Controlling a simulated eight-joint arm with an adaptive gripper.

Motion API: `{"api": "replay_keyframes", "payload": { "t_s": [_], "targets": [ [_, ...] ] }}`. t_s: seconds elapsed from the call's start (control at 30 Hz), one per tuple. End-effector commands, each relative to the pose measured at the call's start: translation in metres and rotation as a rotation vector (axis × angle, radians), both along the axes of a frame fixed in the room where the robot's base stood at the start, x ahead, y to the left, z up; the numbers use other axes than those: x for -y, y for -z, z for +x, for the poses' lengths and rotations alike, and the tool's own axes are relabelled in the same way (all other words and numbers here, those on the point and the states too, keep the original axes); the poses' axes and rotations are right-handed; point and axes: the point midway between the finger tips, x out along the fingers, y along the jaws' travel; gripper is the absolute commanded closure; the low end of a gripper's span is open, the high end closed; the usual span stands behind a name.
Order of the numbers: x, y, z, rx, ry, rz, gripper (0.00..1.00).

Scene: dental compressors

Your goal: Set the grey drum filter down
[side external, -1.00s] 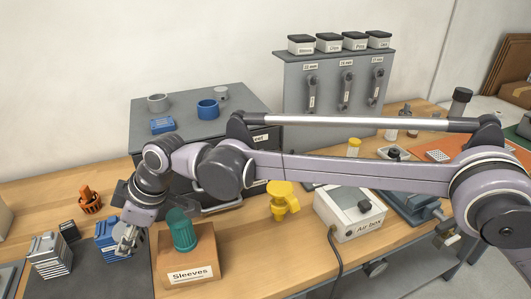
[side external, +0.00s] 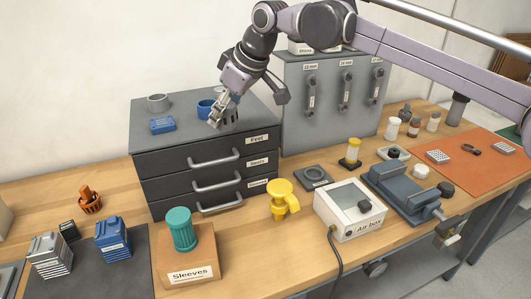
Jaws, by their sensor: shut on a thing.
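The grey drum filter (side external: 231,117) is a small dark grey ribbed cylinder at the right part of the top of the dark drawer cabinet. My gripper (side external: 216,117) is shut on it, with the fingers reaching down from the upper right. The drum is roughly upright. It is at or just above the cabinet top (side external: 183,140); I cannot tell whether its base touches. My gripper hides part of it.
A blue ring (side external: 205,107) stands close to the left of my gripper, and a grey ring (side external: 158,102) and a blue block (side external: 162,125) lie farther left. The grey panel (side external: 310,110) rises just right of the cabinet. The cabinet's front middle is clear.

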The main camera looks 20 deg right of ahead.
Motion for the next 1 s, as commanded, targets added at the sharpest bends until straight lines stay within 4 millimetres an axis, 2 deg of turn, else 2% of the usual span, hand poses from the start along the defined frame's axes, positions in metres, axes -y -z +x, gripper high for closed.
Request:
{"api": "replay_keyframes", "payload": {
  "t_s": [0.03, 0.13, 0.33, 0.67, 0.87, 1.0],
  "targets": [
    [0.026, -0.009, 0.007, -0.001, 0.051, 0.002, 0.76],
    [0.070, -0.019, 0.018, -0.005, 0.140, 0.008, 0.76],
    [0.162, -0.019, 0.036, -0.010, 0.294, 0.018, 0.76],
    [0.311, 0.017, 0.050, -0.016, 0.477, 0.038, 0.76],
    [0.400, 0.045, 0.043, -0.019, 0.571, 0.049, 0.76],
    [0.461, 0.063, 0.030, -0.020, 0.634, 0.057, 0.76]
  ]
}}
